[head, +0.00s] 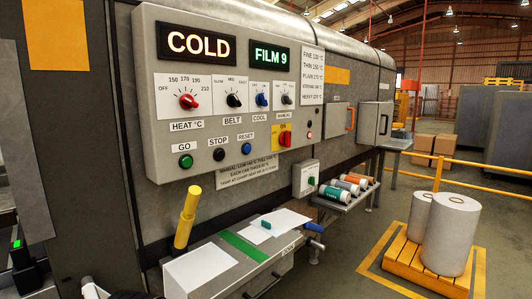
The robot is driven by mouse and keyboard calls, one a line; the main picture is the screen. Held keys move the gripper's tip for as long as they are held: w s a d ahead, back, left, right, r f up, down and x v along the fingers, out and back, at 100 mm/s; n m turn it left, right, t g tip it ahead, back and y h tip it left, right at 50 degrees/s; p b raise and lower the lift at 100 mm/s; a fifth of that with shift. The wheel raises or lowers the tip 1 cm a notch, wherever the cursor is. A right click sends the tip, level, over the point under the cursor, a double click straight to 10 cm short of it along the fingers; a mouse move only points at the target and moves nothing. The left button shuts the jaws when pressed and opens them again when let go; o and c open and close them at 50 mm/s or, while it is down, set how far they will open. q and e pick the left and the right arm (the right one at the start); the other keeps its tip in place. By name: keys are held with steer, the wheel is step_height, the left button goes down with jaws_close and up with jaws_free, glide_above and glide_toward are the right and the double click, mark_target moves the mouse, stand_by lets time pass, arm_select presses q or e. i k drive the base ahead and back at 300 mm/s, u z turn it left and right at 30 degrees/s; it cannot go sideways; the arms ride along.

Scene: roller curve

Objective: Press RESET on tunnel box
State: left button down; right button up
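The grey control box (232,100) is mounted on the side of the large metal tunnel. Its displays read COLD (197,44) and FILM 9 (270,55). The blue RESET button (247,146) sits in the lower row, under its RESET label. To its left are the black STOP button (219,154) and the green GO button (186,161). A white and dark part at the bottom left edge looks like one of my arms.
A yellow lever handle (187,217) stands up below the box, beside a bench (202,265) with white sheets and a green strip. A small box (306,178) with a green button hangs at the right. Rolls (451,234) stand on a yellow pallet. Open floor lies between.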

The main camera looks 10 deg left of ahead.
mark_target(247, 149)
steer(key=z, duration=0.5)
steer(key=k, duration=0.6)
steer(key=z, duration=0.6)
steer(key=i, duration=1.7)
steer(key=u, duration=1.25)
steer(key=i, duration=0.6)
steer(key=u, duration=0.6)
